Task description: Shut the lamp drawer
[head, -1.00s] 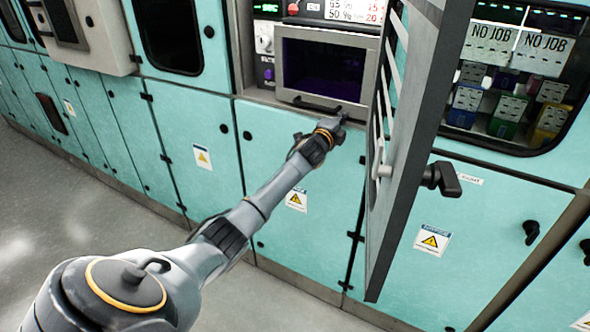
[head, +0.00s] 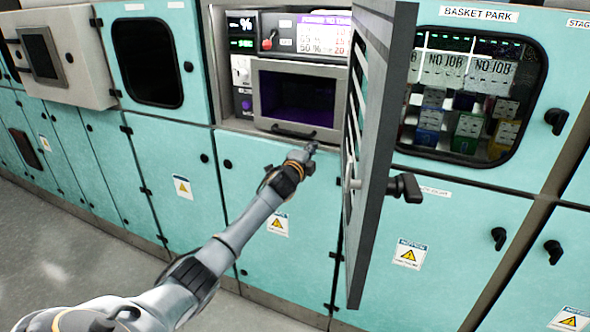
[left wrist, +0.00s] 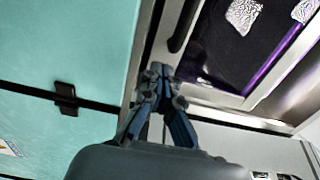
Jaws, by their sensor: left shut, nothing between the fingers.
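The lamp drawer (head: 262,131) is a grey-framed unit in the teal cabinet wall, with a dark purple window or inside and a black bar handle (head: 295,131) along its lower edge. I cannot tell how far out it stands. My left gripper (head: 311,148) is shut and empty, just below the handle's right end. In the left wrist view, my left fingers (left wrist: 160,73) are closed together beside the drawer frame (left wrist: 218,94), close to the black handle (left wrist: 182,25); contact cannot be told. White patterned patches show over the dark purple area there. My right gripper is out of view.
A grey louvred door (head: 375,160) with a black handle stands swung out just right of the drawer, close to my left gripper. A control panel (head: 310,35) sits above the drawer. Teal cabinet doors (head: 260,185) lie below; floor (head: 60,240) is clear at left.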

